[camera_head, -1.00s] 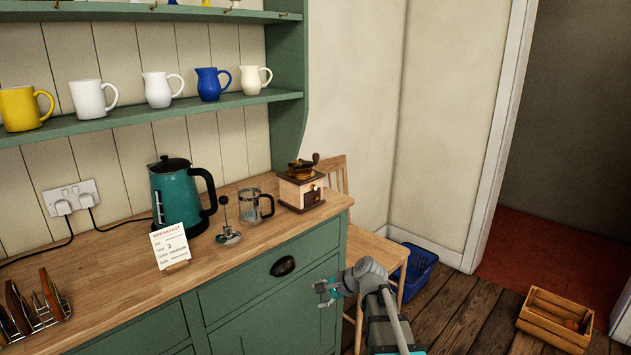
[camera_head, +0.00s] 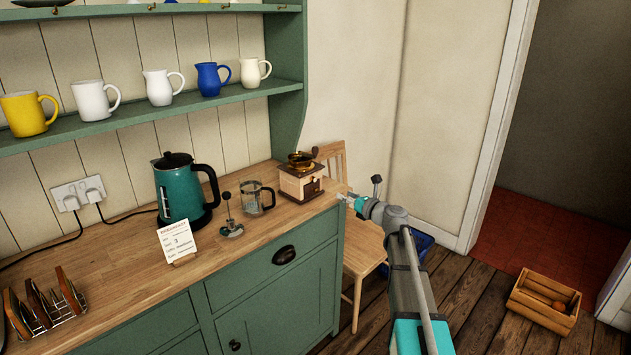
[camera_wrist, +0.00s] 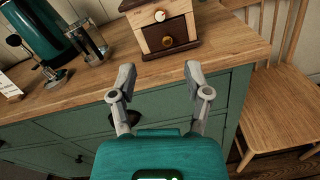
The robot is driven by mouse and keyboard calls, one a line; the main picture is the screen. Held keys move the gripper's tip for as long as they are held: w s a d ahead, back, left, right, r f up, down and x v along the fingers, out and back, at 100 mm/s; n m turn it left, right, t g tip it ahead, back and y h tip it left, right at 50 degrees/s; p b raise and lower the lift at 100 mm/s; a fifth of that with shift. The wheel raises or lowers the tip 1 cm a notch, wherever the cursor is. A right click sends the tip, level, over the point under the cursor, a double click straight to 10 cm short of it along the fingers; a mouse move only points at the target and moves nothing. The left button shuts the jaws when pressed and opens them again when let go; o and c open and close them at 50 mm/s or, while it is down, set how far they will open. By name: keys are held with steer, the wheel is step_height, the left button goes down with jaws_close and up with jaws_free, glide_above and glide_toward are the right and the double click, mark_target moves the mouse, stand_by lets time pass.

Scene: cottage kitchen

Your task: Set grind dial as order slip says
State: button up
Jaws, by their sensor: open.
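The coffee grinder (camera_head: 301,184), a cream and brown wooden box with a brass bowl and crank on top, stands near the right end of the wooden counter. In the wrist view its front shows a pale dial (camera_wrist: 160,16) with an orange mark above a drawer with a round knob. The order slip (camera_head: 178,242) stands in a small wooden holder left of the grinder. It reads "BREAKFAST" with a 3; its smaller print is hard to read. My gripper (camera_head: 346,199) is beyond the counter's right front edge, apart from the grinder. In the wrist view my gripper (camera_wrist: 158,82) is open and empty.
A teal kettle (camera_head: 185,188), a plunger (camera_head: 231,215) and a glass French press (camera_head: 255,198) stand left of the grinder. A toast rack (camera_head: 43,306) is at the far left. A wooden chair (camera_head: 364,245) stands right of the counter. The counter's front strip is clear.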

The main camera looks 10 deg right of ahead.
mark_target(315, 180)
steer(key=shift+w+a, duration=0.1)
steer(key=shift+x, duration=6.8)
steer(key=c, duration=0.9)
steer(key=shift+a, duration=0.1)
jaws_close()
